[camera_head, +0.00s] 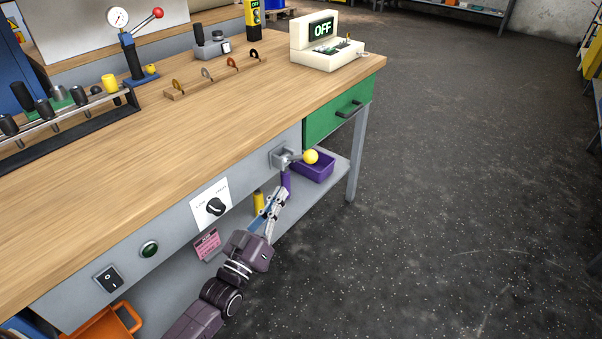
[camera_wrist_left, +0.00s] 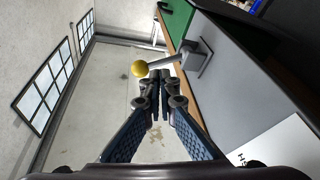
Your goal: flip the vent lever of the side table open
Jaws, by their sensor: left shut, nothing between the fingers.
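The vent lever has a yellow ball knob (camera_head: 311,156) on a short rod from a grey mount (camera_head: 281,158) on the bench's front panel, left of the green drawer. It points out from the panel. In the left wrist view, the yellow knob (camera_wrist_left: 138,68) stands just beyond the fingertips, with the rod running right to the grey mount (camera_wrist_left: 196,56). My left gripper (camera_head: 286,179) is shut and empty, just below the lever in the head view. Its fingertips (camera_wrist_left: 159,74) look very close to the rod; I cannot tell whether they touch. My right gripper is not in view.
The green drawer (camera_head: 337,115) with a dark handle is right of the lever. A purple bin (camera_head: 316,168) stands on the lower shelf. A rotary knob (camera_head: 215,206), a green button (camera_head: 149,249) and a rocker switch (camera_head: 109,279) line the panel. The floor at right is clear.

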